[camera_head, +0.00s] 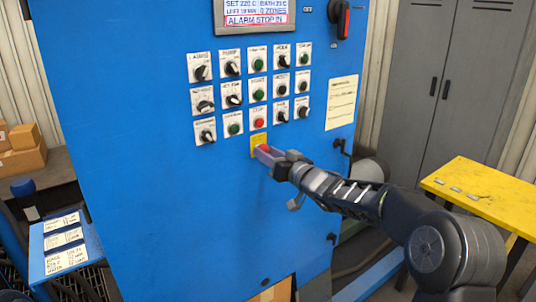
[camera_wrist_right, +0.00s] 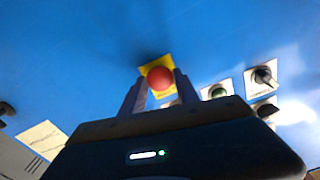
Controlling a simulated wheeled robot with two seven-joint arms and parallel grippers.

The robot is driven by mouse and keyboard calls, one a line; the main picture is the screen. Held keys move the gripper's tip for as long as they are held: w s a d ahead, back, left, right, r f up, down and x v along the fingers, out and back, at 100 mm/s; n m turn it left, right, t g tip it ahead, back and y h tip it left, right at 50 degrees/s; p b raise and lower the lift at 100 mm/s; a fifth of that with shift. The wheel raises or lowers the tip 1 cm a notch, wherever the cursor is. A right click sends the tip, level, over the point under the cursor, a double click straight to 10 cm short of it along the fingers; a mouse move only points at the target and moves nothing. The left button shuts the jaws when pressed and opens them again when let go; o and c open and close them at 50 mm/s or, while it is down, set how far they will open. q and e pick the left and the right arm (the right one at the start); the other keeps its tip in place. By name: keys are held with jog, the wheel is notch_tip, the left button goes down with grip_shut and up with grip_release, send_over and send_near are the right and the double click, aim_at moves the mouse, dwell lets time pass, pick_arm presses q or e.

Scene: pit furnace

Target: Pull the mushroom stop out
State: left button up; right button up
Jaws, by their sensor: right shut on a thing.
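The red mushroom stop (camera_wrist_right: 160,78) sits on a yellow plate (camera_wrist_right: 148,66) on the blue cabinet front. In the head view the yellow plate (camera_head: 257,141) is below the button rows, and the red stop (camera_head: 264,148) is mostly covered by my right gripper (camera_head: 268,154). In the right wrist view my right gripper (camera_wrist_right: 157,88) has one finger on each side of the red head, shut on it. How far the stop stands out from the plate cannot be told. My left gripper is not in view.
Rows of knobs and buttons, including a small red button (camera_head: 258,122), lie just above. A display (camera_head: 256,14) reads "ALARM STOP IN". A red-handled switch (camera_head: 344,18) is at the upper right. A yellow table (camera_head: 485,190) stands at the right, a blue shelf (camera_head: 66,245) at the left.

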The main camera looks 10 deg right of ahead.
grip_shut()
